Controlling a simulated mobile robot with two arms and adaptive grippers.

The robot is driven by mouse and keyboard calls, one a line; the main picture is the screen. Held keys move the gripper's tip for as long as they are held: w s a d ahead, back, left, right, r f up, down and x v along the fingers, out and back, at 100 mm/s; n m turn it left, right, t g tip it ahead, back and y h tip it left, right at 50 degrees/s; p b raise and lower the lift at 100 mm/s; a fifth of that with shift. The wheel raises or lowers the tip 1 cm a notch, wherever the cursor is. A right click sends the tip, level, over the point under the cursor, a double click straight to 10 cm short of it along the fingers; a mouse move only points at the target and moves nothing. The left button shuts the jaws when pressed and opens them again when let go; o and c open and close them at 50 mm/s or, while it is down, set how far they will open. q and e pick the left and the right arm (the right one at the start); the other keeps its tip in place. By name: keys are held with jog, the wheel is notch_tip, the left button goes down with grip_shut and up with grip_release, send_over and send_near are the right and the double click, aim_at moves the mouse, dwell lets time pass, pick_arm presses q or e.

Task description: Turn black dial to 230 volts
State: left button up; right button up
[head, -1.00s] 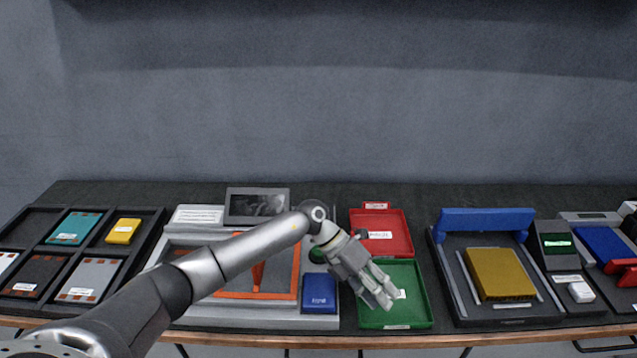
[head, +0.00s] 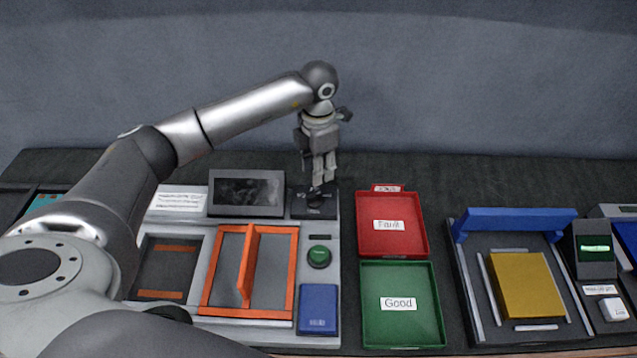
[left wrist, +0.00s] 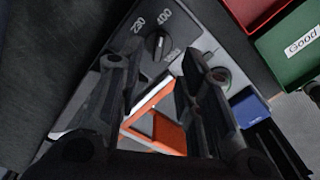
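The black dial (head: 315,197) sits on a dark plate at the back right of the grey test panel (head: 331,262). In the left wrist view the dial (left wrist: 158,43) shows labels around it, "230" and "400" and a third that is hard to read. Its pale mark seems to face near "400", but I cannot be sure. My left gripper (head: 318,182) points down just above the dial and partly covers it in the head view. In the left wrist view its fingers (left wrist: 155,65) are apart, with nothing between them. My right gripper is not in view.
A dark screen (head: 246,193) stands left of the dial. The panel also holds an orange frame (head: 292,272), a green button (head: 319,256) and a blue block (head: 318,309). A red "Fault" tray (head: 392,245) and green "Good" tray (head: 400,330) lie right. Bare tabletop lies behind them.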

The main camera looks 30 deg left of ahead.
aim_at(318, 193)
pick_arm(q)
notch_tip(318, 193, down, 8)
jog(key=shift+f+p, duration=0.2)
jog(key=shift+p, duration=0.8)
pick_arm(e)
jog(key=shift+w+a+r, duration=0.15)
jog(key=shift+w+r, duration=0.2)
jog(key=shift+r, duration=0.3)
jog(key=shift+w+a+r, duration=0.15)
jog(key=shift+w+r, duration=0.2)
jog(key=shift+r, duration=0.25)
pick_arm(q)
grip_shut()
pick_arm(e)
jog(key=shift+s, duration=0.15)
